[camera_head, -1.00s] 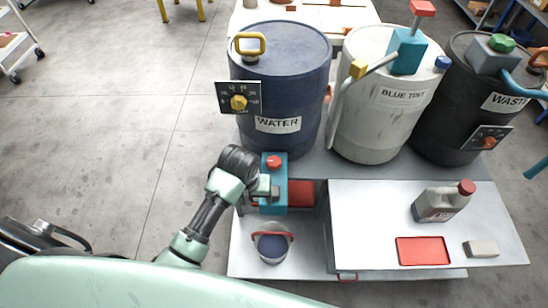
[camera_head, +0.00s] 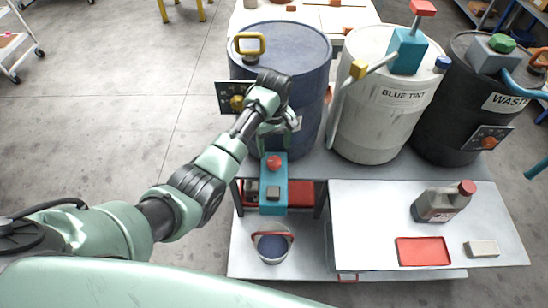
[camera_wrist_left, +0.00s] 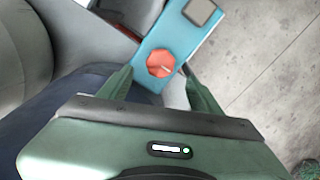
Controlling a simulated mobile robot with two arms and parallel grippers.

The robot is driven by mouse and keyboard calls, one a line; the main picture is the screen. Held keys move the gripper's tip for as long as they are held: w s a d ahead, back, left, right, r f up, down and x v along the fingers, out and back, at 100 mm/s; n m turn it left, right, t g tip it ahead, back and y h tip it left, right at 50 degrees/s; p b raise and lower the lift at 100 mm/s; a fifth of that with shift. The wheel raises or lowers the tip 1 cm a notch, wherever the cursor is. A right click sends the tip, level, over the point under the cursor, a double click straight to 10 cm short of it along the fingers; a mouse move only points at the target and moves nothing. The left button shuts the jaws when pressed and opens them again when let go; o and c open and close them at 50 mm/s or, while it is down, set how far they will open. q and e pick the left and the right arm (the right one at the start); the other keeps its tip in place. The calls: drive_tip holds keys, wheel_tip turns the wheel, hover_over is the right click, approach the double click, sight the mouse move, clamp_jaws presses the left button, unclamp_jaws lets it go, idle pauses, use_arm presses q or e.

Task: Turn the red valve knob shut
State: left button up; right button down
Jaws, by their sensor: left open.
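The red valve knob (camera_head: 274,162) sits on the upper end of a teal box (camera_head: 279,207) in front of the blue WATER drum (camera_head: 300,72). My left gripper (camera_head: 275,143) is just above the knob in the head view, pointing down, and hides part of the drum and its label. In the left wrist view the red knob (camera_wrist_left: 160,65) on the teal box (camera_wrist_left: 184,30) appears between the open fingers of the left gripper (camera_wrist_left: 157,72). I cannot tell whether the fingers reach down around the knob. My right gripper is not in view.
A bucket (camera_head: 272,247) with a red handle stands below the box. A white drum (camera_head: 375,115) and a black drum (camera_head: 445,125) stand to the right. A grey jug (camera_head: 438,206), red tray (camera_head: 423,251) and pale block (camera_head: 481,248) sit on the front table (camera_head: 360,215).

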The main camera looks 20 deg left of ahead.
sight(275, 161)
use_arm(q)
wheel_tip(275, 161, down, 6)
drive_tip(key=shift+f+b, duration=0.25)
drive_tip(key=shift+b, duration=0.2)
drive_tip(key=shift+c, duration=0.2)
drive_tip(key=c, duration=1.3)
drive_tip(key=shift+r+m+p, duration=0.2)
drive_tip(key=shift+m+p, duration=1)
drive_tip(key=shift+m, duration=0.1)
drive_tip(key=m+p, duration=0.2)
drive_tip(key=m, duration=0.2)
drive_tip(key=shift+m, duration=0.3)
drive_tip(key=m+p, duration=0.1)
drive_tip(key=m, duration=0.4)
drive_tip(key=shift+f, duration=0.1)
drive_tip(key=m+p, duration=0.1)
drive_tip(key=m, duration=0.4)
drive_tip(key=shift+d+m, duration=0.1)
drive_tip(key=shift+m, duration=0.3)
